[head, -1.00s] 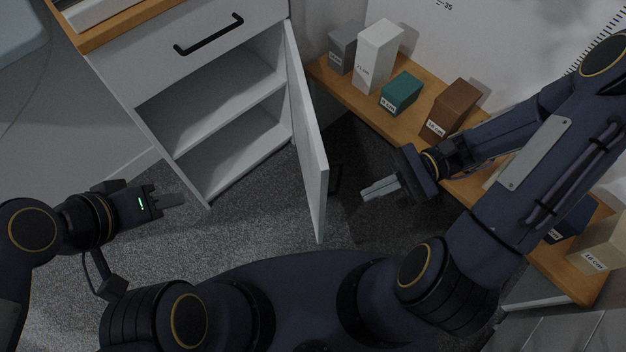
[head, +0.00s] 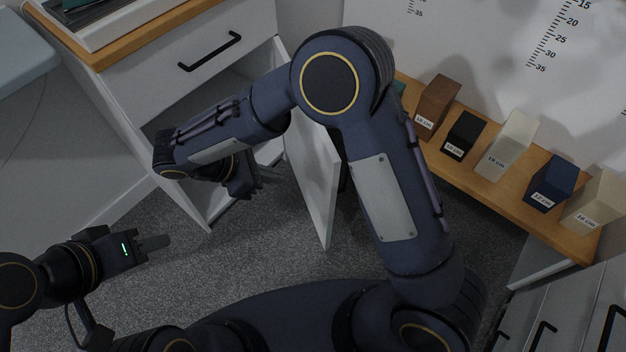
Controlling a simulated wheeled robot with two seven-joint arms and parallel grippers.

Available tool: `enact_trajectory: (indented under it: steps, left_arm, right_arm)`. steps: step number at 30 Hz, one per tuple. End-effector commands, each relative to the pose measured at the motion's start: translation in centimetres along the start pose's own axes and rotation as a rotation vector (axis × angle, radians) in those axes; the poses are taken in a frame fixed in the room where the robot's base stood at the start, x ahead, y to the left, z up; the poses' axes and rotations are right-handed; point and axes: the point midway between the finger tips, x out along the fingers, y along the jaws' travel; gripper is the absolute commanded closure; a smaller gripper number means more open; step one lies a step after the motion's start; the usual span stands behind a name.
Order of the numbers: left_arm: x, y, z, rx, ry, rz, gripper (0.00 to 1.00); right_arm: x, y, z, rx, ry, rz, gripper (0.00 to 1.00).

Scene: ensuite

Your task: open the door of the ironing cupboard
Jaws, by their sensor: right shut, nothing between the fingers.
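The ironing cupboard (head: 208,217) is a white cabinet at upper left with a drawer above its open compartment. Its white door (head: 315,185) is hinged at the right and stands open, swung outward with its inner face in sight. My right arm crosses in front of the compartment and hides much of it and the upper door. My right gripper (head: 262,177) is shut and empty, in front of the compartment, left of the door's inner face; I cannot tell whether it touches the door. My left gripper (head: 154,242) is at lower left, away from the cupboard; its finger gap cannot be made out.
The drawer has a black handle (head: 210,52). A wooden shelf (head: 470,182) with several labelled boxes, including a brown box (head: 437,102), runs along the wall at right. Drawers with black handles (head: 541,340) stand at lower right. Grey carpet (head: 270,252) is clear before the cupboard.

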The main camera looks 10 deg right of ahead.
Motion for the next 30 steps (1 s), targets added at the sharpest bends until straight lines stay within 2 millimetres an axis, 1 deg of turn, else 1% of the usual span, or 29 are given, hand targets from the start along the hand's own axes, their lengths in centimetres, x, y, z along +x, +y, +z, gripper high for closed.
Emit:
enact_trajectory:
  steps: [2, 5, 8, 15, 18, 21, 24, 30]
  left_arm:
    - [0.1, -0.1, 0.1, 0.000, 0.000, 0.000, 0.64]
    - [0.4, -0.2, 0.2, 0.000, 0.000, 0.000, 0.64]
    - [0.9, -0.4, 0.5, 0.000, 0.000, 0.000, 0.64]
    - [2.0, -0.9, 1.0, 0.000, 0.000, 0.000, 0.64]
    - [2.4, -1.1, 1.2, 0.000, 0.000, 0.000, 0.64]
    - [2.6, -1.2, 1.3, 0.000, 0.000, 0.000, 0.64]
    - [2.7, -1.2, 1.4, 0.000, 0.000, 0.000, 0.64]
    - [2.8, -1.3, 1.4, 0.000, 0.000, 0.000, 0.64]
  right_arm:
    - [0.2, 0.1, -0.3, -0.010, -0.010, 0.013, 1.00]
    - [1.4, 0.2, -0.3, -0.009, -0.010, 0.011, 1.00]
    - [3.2, 0.1, -0.3, -0.008, -0.010, 0.009, 1.00]
    - [8.6, 0.1, -0.4, -0.008, -0.009, 0.006, 1.00]
    - [10.5, 0.1, -0.3, -0.009, -0.008, 0.007, 1.00]
    - [11.3, 0.2, 1.2, -0.005, -0.007, 0.009, 1.00]
    - [12.1, 0.2, 2.0, -0.005, -0.007, 0.009, 1.00]
    - [12.7, 0.2, 2.7, -0.007, -0.007, 0.011, 1.00]
